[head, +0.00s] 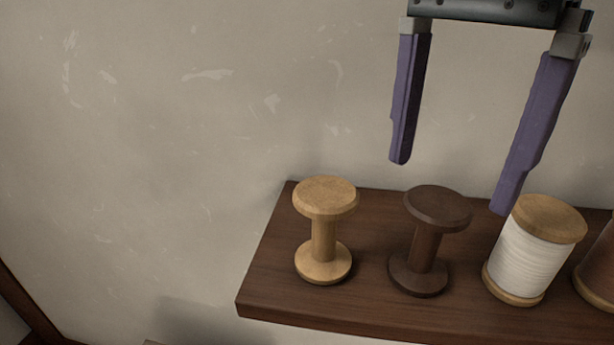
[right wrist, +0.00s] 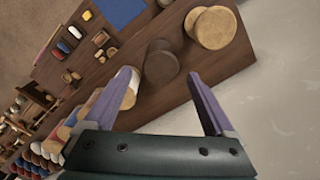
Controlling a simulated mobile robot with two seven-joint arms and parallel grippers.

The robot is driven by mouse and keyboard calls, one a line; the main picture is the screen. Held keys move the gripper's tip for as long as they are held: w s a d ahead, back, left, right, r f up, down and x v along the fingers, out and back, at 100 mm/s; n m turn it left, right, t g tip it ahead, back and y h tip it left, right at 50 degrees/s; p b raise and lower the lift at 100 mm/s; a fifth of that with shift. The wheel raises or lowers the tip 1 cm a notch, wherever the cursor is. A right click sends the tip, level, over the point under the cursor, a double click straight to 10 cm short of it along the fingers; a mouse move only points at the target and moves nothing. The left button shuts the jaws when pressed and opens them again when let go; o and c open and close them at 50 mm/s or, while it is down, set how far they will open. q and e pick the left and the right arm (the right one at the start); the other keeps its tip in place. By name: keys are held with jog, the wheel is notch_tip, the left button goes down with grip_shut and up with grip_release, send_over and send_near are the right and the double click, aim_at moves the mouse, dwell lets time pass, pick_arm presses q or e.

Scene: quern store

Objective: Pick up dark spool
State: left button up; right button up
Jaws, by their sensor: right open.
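The dark spool (head: 429,247) is an empty dark brown wooden spool. It stands upright on the wooden shelf (head: 262,293), between a light wooden spool (head: 323,236) and a white thread spool (head: 528,252). My right gripper (head: 452,187) has two purple fingers, spread wide with nothing between them. In the head view its fingertips are near the top of the dark spool and the white spool. In the right wrist view the dark spool (right wrist: 161,64) appears ahead of the gap between the fingers, apart from the right finger. My left gripper is not in view.
A brown spool (head: 597,270) is cut off at the right edge. A plain plaster wall (head: 170,150) lies behind the shelf. The right wrist view also shows a blue mat (right wrist: 122,10) and several small coloured items lower down. The shelf's left end is clear.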

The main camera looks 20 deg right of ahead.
aim_at(440, 203)
notch_tip(440, 203, down, 2)
jog(key=shift+s+f, duration=0.1)
jog(key=shift+f, duration=0.15)
notch_tip(440, 203, down, 3)
jog(key=p, duration=0.3)
jog(key=shift+r, duration=0.1)
notch_tip(440, 203, down, 2)
jog(key=shift+f+p, duration=0.15)
jog(key=shift+p, duration=0.35)
jog(key=shift+f, duration=0.15)
jog(key=c, duration=1.3)
